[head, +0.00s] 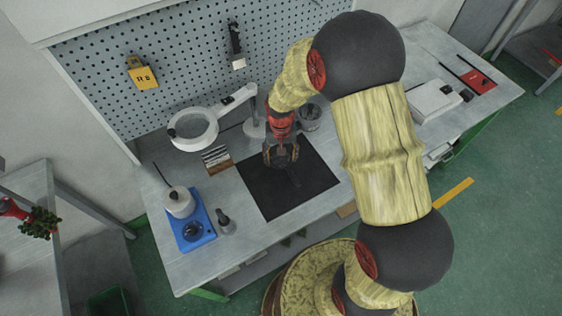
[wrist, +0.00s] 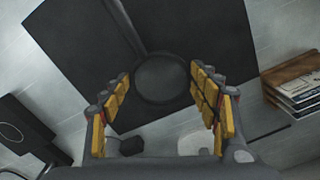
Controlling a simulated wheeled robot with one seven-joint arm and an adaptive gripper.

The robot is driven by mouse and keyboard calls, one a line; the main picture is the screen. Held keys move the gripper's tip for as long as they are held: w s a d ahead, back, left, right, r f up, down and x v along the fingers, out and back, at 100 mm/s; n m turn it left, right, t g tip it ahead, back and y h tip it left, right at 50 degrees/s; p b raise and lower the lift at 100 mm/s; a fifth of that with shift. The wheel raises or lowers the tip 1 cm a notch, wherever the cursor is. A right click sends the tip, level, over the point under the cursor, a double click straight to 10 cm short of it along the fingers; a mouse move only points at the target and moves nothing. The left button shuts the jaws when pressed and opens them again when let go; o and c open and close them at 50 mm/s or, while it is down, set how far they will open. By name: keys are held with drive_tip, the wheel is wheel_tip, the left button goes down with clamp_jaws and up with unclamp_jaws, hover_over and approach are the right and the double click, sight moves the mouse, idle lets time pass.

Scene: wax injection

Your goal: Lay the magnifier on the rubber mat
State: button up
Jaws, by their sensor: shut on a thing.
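The magnifier (wrist: 160,78) is dark, with a round lens and a long thin handle, and lies over the black rubber mat in the wrist view. My gripper (wrist: 158,82) is shut on the lens rim, one finger on each side, with the handle pointing away up the picture. In the head view my gripper (head: 282,160) is over the upper middle of the rubber mat (head: 262,197), and the dark handle (head: 294,178) shows only faintly against it. The lens is mostly hidden there. I cannot tell whether the magnifier touches the mat.
A white ring lamp (head: 178,143) and a wooden block with stacked cards (head: 216,170) stand left of the mat. A blue device (head: 203,237) with a white pot (head: 179,203) and a small grey tool (head: 224,222) are further left. A grey cup (head: 311,118) stands behind.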

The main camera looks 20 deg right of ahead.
sight(281, 160)
drive_tip(key=shift+f+b, duration=0.4)
drive_tip(key=shift+f, duration=1.15)
drive_tip(key=shift+f, duration=0.2)
drive_tip(key=o, duration=1.2)
drive_tip(key=shift+r, duration=0.2)
